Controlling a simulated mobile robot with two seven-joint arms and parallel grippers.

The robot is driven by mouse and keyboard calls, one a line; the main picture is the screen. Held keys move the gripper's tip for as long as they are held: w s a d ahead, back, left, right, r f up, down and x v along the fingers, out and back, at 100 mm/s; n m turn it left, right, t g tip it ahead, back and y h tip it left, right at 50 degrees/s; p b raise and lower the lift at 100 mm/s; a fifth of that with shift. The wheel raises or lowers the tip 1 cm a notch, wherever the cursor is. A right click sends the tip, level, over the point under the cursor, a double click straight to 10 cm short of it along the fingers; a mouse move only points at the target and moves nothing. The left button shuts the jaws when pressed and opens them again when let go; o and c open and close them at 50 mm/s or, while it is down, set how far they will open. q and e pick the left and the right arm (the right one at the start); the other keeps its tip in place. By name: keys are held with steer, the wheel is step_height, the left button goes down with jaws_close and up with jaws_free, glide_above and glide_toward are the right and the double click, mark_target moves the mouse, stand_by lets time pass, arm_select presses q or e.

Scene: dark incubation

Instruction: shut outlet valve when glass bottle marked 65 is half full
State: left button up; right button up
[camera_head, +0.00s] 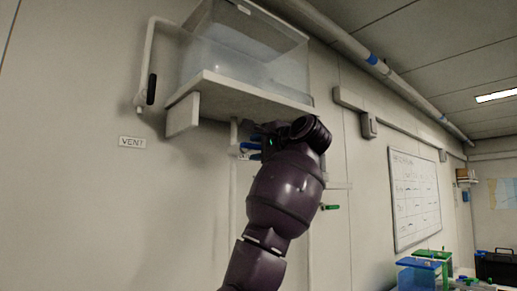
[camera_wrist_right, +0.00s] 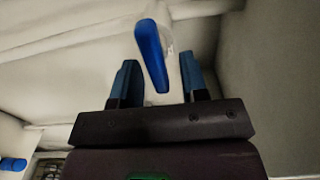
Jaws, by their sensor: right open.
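A blue valve lever (camera_wrist_right: 152,55) shows in the right wrist view, between the two fingers of my right gripper (camera_wrist_right: 161,75). The gripper is open and its fingers stand apart on either side of the lever, with gaps visible. In the head view my right gripper (camera_head: 256,146) is raised below the shelf, by a thin vertical pipe (camera_head: 233,185). Blue parts show there; I cannot tell lever from fingers. A green handle (camera_head: 331,207) sits lower, right of my arm. No glass bottle marked 65 can be made out. My left gripper is not in view.
A clear tank (camera_head: 225,65) stands on a wall shelf (camera_head: 240,93) just above my right gripper. A bent pipe with a black handle (camera_head: 151,89) and a VENT label (camera_head: 132,142) are at left. A whiteboard (camera_head: 414,198) and blue crate (camera_head: 419,274) are at right.

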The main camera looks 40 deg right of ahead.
steer(key=s+b, duration=0.2)
steer(key=s, duration=0.8)
steer(key=shift+s+d, duration=0.4)
steer(key=shift+d, duration=0.05)
